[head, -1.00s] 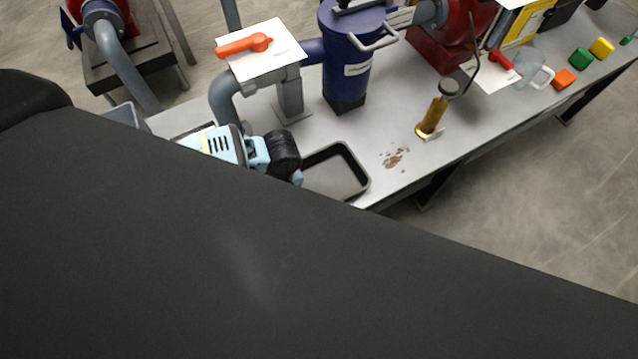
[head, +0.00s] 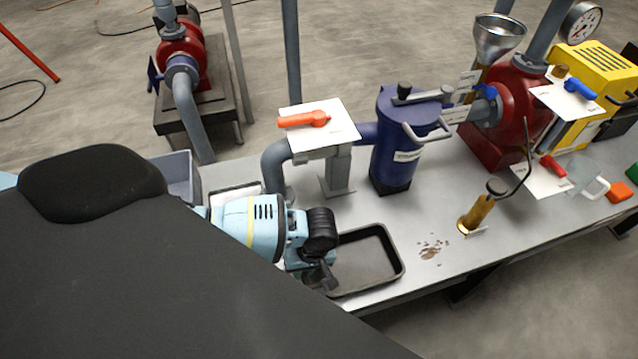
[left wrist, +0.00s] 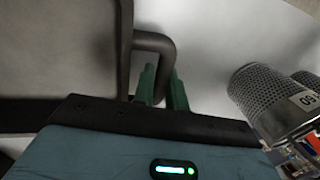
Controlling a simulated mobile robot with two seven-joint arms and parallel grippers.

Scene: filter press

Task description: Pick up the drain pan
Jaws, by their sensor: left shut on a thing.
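The drain pan (head: 368,258) is a shallow dark rectangular tray with rounded corners. It lies at the front edge of the bench in the head view. My left gripper (head: 325,278) is at the pan's left end, partly hidden by its own wrist. In the left wrist view the green fingers (left wrist: 163,88) are shut around a dark bent handle on the side of the pan (left wrist: 60,50). The pan looks empty, and I cannot tell whether it is clear of the bench. My right gripper is not in view.
Brown spots (head: 432,248) and a brass upright part (head: 478,212) are to the right. A grey bin (head: 178,175) is at the left. Mesh cylinders (left wrist: 265,100) show in the wrist view.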

